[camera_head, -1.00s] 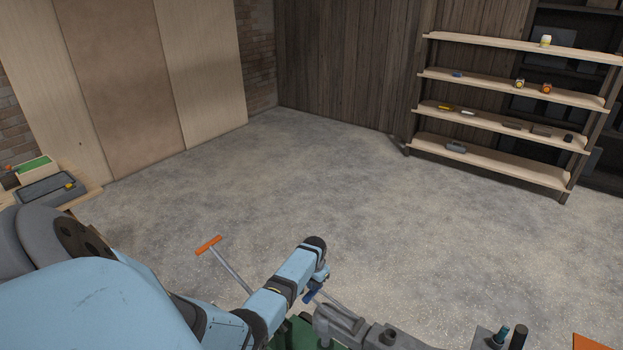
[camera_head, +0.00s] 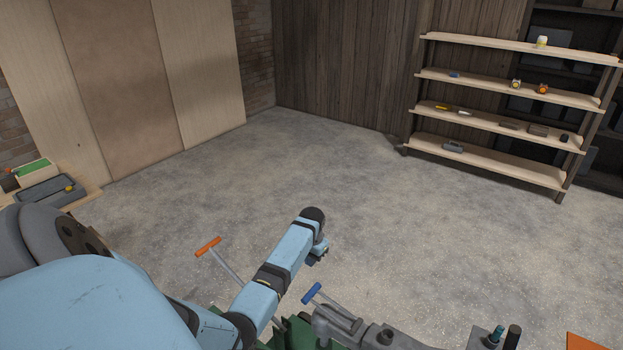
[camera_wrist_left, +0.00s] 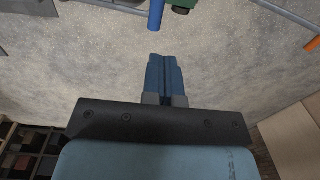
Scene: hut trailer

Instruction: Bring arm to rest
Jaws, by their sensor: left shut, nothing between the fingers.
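My left arm comes in from the lower left of the head view. Its gripper (camera_head: 316,260) hangs at the far end, beyond the blue-handled lever (camera_head: 312,292) and apart from it in the picture. In the left wrist view the blue fingers (camera_wrist_left: 164,62) are together with nothing between them. The end of the blue handle (camera_wrist_left: 156,14) shows just past the fingertips there; the depth gap is hard to judge. My right gripper is not in view.
An orange-handled lever (camera_head: 208,246) stands left of my forearm. Grey metal machine parts (camera_head: 350,322) lie along the bottom edge. A shelf unit (camera_head: 500,122) with small items stands at the back right. A tray (camera_head: 48,190) sits at the left. The middle floor is clear.

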